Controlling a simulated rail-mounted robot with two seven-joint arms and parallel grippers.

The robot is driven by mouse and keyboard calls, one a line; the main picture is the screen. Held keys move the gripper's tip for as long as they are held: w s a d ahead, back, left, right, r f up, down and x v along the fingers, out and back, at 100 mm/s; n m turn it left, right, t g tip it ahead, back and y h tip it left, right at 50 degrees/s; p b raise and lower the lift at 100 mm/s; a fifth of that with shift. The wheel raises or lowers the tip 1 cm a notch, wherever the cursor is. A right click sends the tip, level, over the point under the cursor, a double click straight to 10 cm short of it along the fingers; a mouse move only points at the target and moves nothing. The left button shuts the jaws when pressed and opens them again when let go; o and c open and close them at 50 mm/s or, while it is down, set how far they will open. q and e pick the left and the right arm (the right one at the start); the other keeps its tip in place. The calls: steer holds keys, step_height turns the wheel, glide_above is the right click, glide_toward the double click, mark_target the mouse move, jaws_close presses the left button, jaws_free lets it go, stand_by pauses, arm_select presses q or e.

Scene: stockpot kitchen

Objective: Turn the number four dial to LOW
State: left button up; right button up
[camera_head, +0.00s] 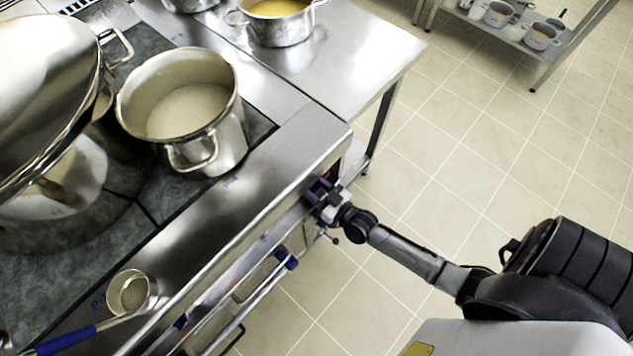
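My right arm comes in from the lower right. Its gripper (321,192) is at the front panel of the steel stove (250,185), near the right front corner. The fingers are small and partly turned from view, so I cannot tell whether they are open or shut on a dial. The number four dial cannot be made out; the counter edge and my gripper may hide it. My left gripper is not in view.
A large steel pot (222,140) stands on the right of the stove, with a large shiny vessel (45,85) at left. A ladle (130,293) lies on the front edge. A front rail with a blue fitting (288,262) runs below.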

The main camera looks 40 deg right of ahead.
steer(key=shift+m+p, duration=0.6)
steer(key=shift+m, duration=1.3)
steer(key=o, duration=0.9)
steer(key=shift+c, duration=0.2)
steer(key=shift+s, duration=0.3)
steer(key=s+p, duration=0.2)
steer(key=s, duration=1.1)
steer(key=shift+d, duration=0.45)
